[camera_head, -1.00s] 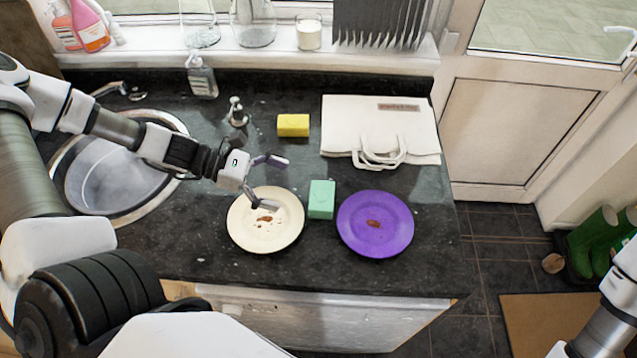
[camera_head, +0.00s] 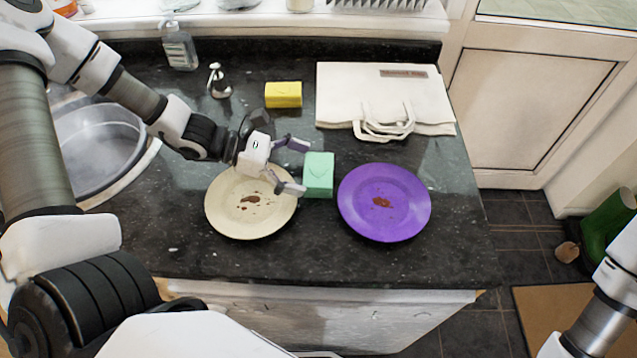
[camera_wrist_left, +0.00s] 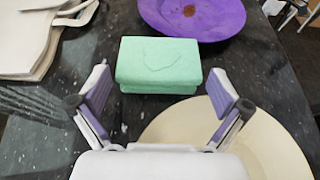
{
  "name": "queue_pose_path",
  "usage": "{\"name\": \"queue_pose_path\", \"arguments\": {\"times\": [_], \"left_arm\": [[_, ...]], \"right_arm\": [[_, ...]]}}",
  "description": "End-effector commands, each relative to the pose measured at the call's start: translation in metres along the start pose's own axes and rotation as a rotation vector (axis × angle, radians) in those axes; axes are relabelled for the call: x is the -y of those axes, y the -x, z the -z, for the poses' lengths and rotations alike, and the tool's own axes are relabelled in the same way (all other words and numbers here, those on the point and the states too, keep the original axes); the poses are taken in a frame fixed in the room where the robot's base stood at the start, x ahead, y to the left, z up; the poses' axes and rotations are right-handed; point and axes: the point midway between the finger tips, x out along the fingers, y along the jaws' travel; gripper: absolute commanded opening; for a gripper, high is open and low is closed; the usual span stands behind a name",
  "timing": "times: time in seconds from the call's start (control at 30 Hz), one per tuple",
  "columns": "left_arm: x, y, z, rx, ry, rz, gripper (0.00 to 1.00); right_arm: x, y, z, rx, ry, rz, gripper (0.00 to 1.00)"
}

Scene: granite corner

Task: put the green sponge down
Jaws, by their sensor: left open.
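The green sponge (camera_head: 319,175) rests on the dark counter between the cream plate and the purple plate. In the left wrist view the sponge (camera_wrist_left: 158,64) lies just ahead of the fingertips, centred between them. My left gripper (camera_head: 293,166) is open and empty, above the right edge of the cream plate and just left of the sponge. In the left wrist view the fingers (camera_wrist_left: 160,98) are spread wide on either side of the sponge's near end. My right arm shows at the lower right of the head view, but its gripper is out of frame.
The cream plate (camera_head: 226,208) and purple plate (camera_head: 407,215) carry brown residue. A yellow sponge (camera_head: 283,95), a soap dispenser (camera_head: 219,84) and a white bag (camera_head: 350,90) are farther back. The sink (camera_head: 95,150) is left. The counter front is clear.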

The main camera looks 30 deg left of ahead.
Motion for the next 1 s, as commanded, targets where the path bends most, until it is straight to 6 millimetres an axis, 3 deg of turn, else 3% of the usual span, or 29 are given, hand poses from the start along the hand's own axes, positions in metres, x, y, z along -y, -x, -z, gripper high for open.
{"name": "queue_pose_path", "arguments": {"times": [0.1,0.3,0.4,0.77,1.0], "left_arm": [[0.0,-0.009,0.001,-0.002,0.0,-0.001,1.0],[0.0,-0.009,-0.001,0.0,0.0,-0.003,1.0],[0.0,-0.008,-0.001,0.0,0.0,-0.003,0.67],[0.0,-0.008,-0.001,-0.001,0.001,-0.003,0.63],[-0.001,0.0,-0.021,0.003,-0.002,-0.004,0.63]], "right_arm": [[0.0,-0.006,0.001,-0.001,0.0,0.0,0.4],[0.0,-0.004,0.001,-0.002,0.0,0.0,0.4],[0.0,-0.004,0.001,-0.001,0.0,0.0,0.4],[0.0,-0.004,0.001,-0.001,0.0,0.0,0.4],[0.0,0.0,0.001,-0.001,0.0,0.0,0.4]]}}
